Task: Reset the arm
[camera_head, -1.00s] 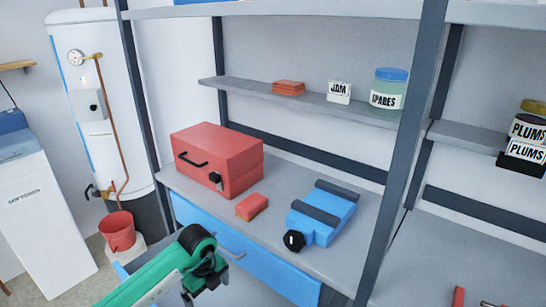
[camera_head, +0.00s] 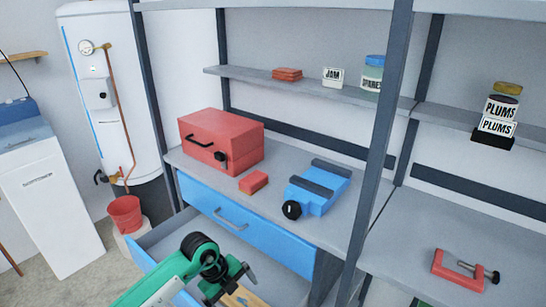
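My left arm, green with black joints, comes in from the bottom left. Its wrist bends over in front of the shelving, and my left gripper (camera_head: 232,283) shows small, dark and partly cut by the bottom edge. It is over or close to an open grey drawer (camera_head: 165,236) below the bench; I cannot tell whether it touches anything. I cannot make out whether its fingers are open or shut, and nothing is clearly held. My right gripper is not in view.
On the bench stand a red toolbox (camera_head: 222,140), a red-orange block (camera_head: 253,182) and a blue vise-like tool (camera_head: 318,190). A closed blue drawer (camera_head: 260,226) is below. A red clamp (camera_head: 460,270) lies at right. A dark upright post (camera_head: 378,140) divides the shelving.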

